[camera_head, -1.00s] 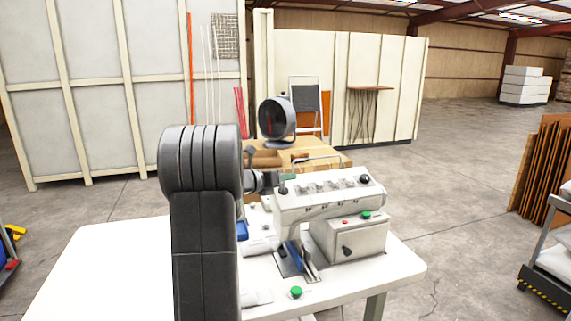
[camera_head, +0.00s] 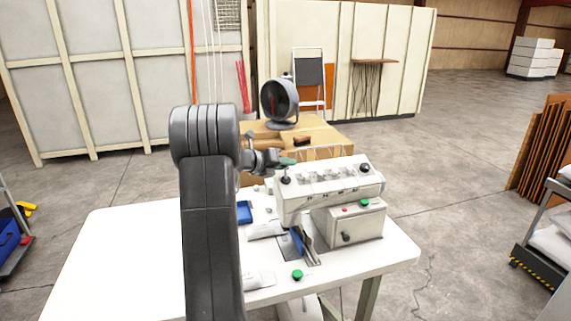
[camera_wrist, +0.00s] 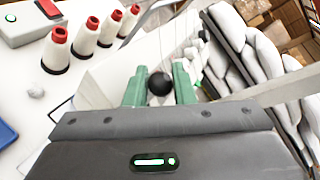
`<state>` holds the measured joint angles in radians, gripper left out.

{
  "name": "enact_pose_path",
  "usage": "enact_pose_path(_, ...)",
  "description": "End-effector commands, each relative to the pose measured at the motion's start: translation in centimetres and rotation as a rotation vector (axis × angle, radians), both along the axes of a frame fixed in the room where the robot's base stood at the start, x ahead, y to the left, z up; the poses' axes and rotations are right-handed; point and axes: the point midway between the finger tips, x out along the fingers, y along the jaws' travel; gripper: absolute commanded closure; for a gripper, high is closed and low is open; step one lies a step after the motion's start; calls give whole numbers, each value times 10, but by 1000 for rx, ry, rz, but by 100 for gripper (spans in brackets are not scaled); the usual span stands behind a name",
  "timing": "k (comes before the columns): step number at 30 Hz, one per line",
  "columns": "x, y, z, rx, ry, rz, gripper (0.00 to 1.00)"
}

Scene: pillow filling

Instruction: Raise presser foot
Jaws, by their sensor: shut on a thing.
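The white sewing machine (camera_head: 330,186) stands on the white table, with a dark ball knob (camera_head: 286,180) at its left end and a blue piece (camera_head: 297,240) at its needle area. My gripper (camera_head: 287,161) is at the upper left end of the machine, its green fingers beside the head. In the wrist view, the green fingers of my gripper (camera_wrist: 159,85) are shut around a black ball knob (camera_wrist: 160,83). The knob's stem and the presser foot are hidden or too small to tell in the wrist view.
Thread cones (camera_wrist: 84,36) with red tops stand left in the wrist view. White pillows (camera_wrist: 250,50) are stacked at right. A control box (camera_head: 349,222) sits beside the machine; a green button (camera_head: 297,274) is on the table (camera_head: 130,250). A fan (camera_head: 280,100) stands behind.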

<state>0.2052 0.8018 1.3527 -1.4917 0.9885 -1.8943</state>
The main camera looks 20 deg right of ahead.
Motion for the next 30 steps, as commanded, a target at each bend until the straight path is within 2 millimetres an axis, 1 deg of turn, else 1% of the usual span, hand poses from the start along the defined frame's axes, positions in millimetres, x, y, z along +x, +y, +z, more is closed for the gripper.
enact_pose_path(12, 0, 0, -2, 2, 11, 0, 100)
enact_pose_path(13, 0, 0, -2, 2, 10, 0, 73)
enact_pose_path(15, 0, 0, -2, 2, 9, 0, 60)
enact_pose_path(16, 0, 0, -2, 2, 9, 0, 58)
enact_pose_path(25, 0, 2, 0, 1, 7, 1, 58)
enact_pose_path(28, -1, 9, 2, 1, 6, 3, 58)
enact_pose_path(30, -4, 20, 5, 1, 6, 3, 58)
